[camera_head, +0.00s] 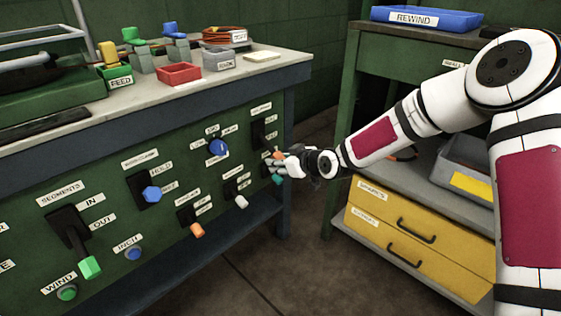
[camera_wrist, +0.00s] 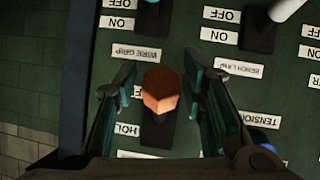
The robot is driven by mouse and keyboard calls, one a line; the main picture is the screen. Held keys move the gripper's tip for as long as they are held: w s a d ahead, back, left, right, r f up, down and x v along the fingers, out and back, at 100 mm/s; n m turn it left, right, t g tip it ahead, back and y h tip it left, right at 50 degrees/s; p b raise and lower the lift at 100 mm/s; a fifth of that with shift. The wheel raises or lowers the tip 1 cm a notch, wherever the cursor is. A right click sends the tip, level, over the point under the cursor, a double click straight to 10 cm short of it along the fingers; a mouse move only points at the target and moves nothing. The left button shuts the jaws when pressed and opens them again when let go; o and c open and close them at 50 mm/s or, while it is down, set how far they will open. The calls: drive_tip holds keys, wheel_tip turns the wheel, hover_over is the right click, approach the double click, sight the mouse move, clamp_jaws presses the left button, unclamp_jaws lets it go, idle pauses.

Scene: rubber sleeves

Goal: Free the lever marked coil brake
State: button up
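A lever with an orange handle (camera_wrist: 161,90) sticks out from a dark plate on the green panel, between the two fingers of my gripper (camera_wrist: 160,88) in the wrist view. The fingers are open, with a gap showing on each side of the handle. A partly covered label beside its plate reads "HOL". In the head view my gripper (camera_head: 280,166) is at the panel's right end, by that lever's plate (camera_head: 258,132). The label above that plate is too small to read there. I cannot make out the words coil brake in either view.
In the wrist view, labels nearby read "WIRE GRIP" (camera_wrist: 140,53), "BENCH LAMP" and "TENSION". A white-handled lever (camera_head: 241,201), an orange-handled lever (camera_head: 197,230) and a blue dial (camera_head: 218,147) are close. A shelf unit with yellow drawers (camera_head: 416,235) stands to the right.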

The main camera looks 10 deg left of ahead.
drive_tip(key=shift+r, duration=0.1)
drive_tip(key=v, duration=1.2)
idle(0.5)
